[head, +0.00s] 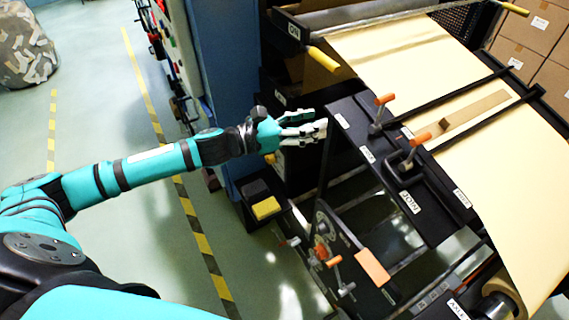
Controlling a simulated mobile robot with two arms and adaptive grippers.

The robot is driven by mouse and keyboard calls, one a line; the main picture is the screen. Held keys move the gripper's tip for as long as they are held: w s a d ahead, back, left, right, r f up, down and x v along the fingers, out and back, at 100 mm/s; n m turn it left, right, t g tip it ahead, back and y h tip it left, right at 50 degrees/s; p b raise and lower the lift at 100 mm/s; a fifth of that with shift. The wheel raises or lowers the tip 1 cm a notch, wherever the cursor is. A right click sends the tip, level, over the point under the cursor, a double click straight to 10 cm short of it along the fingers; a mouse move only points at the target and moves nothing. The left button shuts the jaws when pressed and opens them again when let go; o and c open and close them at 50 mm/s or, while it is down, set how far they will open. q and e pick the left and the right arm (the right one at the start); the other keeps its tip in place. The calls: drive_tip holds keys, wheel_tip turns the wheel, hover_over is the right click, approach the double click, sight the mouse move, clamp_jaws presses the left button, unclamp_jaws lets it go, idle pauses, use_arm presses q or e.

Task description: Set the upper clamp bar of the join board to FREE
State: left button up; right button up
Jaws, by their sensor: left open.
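The dark join board (345,108) lies under a sheet of kraft paper (400,55) on the machine. Two thin black bars cross the paper. The upper clamp bar (455,95) has an orange-tipped lever (382,110) at its left end, standing up from the board. The lower bar (490,118) has its own orange-tipped lever (415,148). Small white labels sit by the levers, too small to read, so I cannot tell the settings. My left gripper (321,129) is open and empty at the board's left edge, left of the upper lever, apart from it. My right gripper is out of view.
A tan strip (474,111) lies on the paper between the bars. A yellow-tipped handle (322,58) juts out above the board. Below are a panel with orange handles (333,262) and a yellow pedal (265,207). A blue column (228,80) stands behind my left arm.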

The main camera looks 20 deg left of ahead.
use_arm(q)
drive_tip(key=w+a+f+n+y+b, duration=0.1)
drive_tip(key=w+a+f+n+y, duration=0.1)
drive_tip(key=f+n, duration=0.5)
drive_tip(key=w+a+f+n+t+y+b, duration=0.1)
drive_tip(key=a+f+n+y, duration=0.3)
drive_tip(key=f, duration=1)
drive_tip(key=shift+w+a+n+b, duration=0.35)
drive_tip(key=shift+w+a+n, duration=0.55)
drive_tip(key=shift+n, duration=0.7)
drive_tip(key=shift+s, duration=0.1)
